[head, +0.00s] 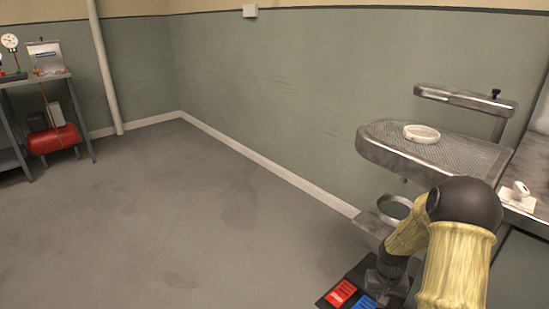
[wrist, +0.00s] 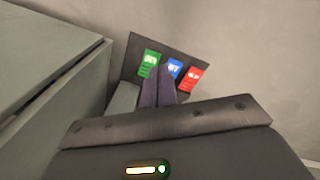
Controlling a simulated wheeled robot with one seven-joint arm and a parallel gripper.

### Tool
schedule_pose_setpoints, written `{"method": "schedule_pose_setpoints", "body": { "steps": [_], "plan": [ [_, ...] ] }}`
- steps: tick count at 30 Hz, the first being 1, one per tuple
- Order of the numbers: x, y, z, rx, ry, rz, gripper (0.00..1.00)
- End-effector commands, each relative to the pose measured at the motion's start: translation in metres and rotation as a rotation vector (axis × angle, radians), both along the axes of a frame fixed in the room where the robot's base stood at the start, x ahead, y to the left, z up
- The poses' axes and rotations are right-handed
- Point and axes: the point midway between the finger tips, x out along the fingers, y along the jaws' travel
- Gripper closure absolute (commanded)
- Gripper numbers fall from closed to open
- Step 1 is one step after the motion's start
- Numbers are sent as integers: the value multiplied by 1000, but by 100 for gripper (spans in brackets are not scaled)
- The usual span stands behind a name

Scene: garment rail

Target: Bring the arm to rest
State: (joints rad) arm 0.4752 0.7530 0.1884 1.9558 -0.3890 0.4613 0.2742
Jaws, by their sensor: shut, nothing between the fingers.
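My arm, with pale yellow links and a black joint, reaches down at the lower right of the head view. My gripper (wrist: 158,82) points down and its two dark fingers are together, with nothing between them. Behind the fingertips in the wrist view is a dark panel (wrist: 190,60) with green (wrist: 150,60), blue (wrist: 175,68) and red (wrist: 193,78) labels. I cannot tell whether the fingertips touch it. In the head view the red (head: 341,293) and blue (head: 364,302) labels show beside the gripper; the green one is not seen.
A metal ironing-board-like table (head: 385,148) with a white ring-shaped item (head: 421,133) stands at the right. Below it is a round metal ring or bowl (head: 396,207). A grey cabinet side (wrist: 75,95) is close left of the gripper. Open floor (head: 180,220) spreads to the left.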

Motion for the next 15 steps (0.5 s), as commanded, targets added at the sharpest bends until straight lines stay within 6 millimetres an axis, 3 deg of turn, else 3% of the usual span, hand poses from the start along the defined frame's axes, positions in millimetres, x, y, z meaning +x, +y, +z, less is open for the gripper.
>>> {"method": "schedule_pose_setpoints", "body": {
  "steps": [1, 6, 15],
  "plan": [
    [-4, 14, 24, -9, -13, 27, 100],
    [-24, 54, 79, -21, -54, 93, 100],
    [-80, 116, 158, -20, -140, 190, 100]
  ]
}}
